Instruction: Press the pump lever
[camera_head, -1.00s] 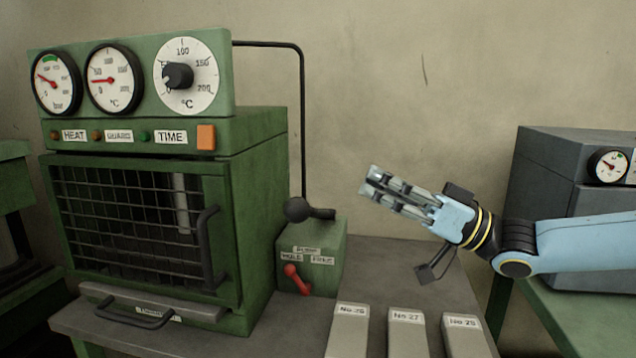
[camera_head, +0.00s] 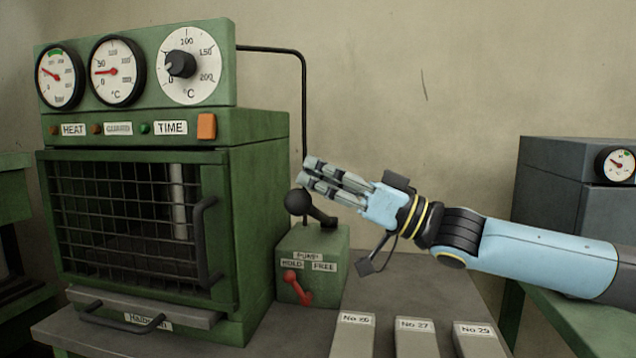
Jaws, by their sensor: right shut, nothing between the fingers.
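The pump lever (camera_head: 322,214) is a black bar with a round black knob (camera_head: 298,202) at its left end. It sits on top of the green pump box (camera_head: 327,244), which is labelled PUMP, HOLD and FREE and has a red switch (camera_head: 297,288) on its front. My right gripper (camera_head: 310,173) is shut and empty. Its fingertips point left and appear just above the knob in the picture; I cannot tell whether they touch it. My left gripper is not in view.
A green press cabinet (camera_head: 262,200) with gauges, a dial and a mesh guard (camera_head: 125,222) stands left of the pump. A black pipe (camera_head: 303,110) rises behind the lever. Several labelled grey blocks (camera_head: 417,340) lie at the front of the bench (camera_head: 410,285). A grey box (camera_head: 555,170) stands at right.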

